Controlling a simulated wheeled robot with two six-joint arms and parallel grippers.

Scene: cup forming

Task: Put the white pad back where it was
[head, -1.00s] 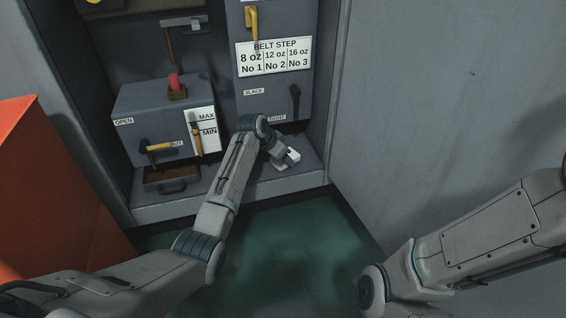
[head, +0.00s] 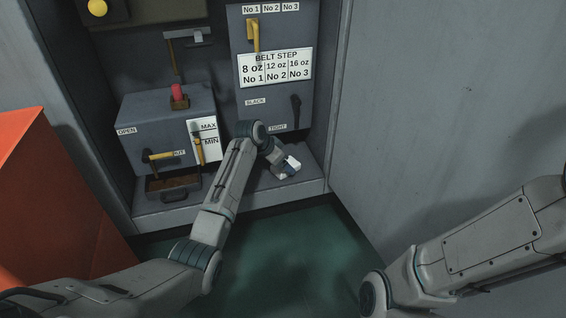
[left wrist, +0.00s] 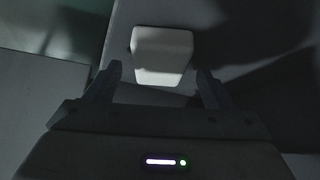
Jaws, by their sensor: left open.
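The white pad (left wrist: 162,52) is a small pale block with rounded corners. In the left wrist view it lies on a grey surface just ahead of my left gripper (left wrist: 160,78). The two fingers are open, one on each side of the pad's near end, with gaps beside it. In the head view the pad (head: 291,162) shows as a small white patch at my left gripper, over the right part of the cabinet's ledge (head: 312,170). The gripper partly hides it there. My right arm shows at the lower right, but its gripper is out of view.
A grey box with a yellow handle (head: 160,155) and an open drawer (head: 174,188) stands left of my left arm. A panel with a belt step sign (head: 276,68) and a dark lever (head: 295,112) rises behind. Side walls flank the recess; an orange panel (head: 45,200) is at left.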

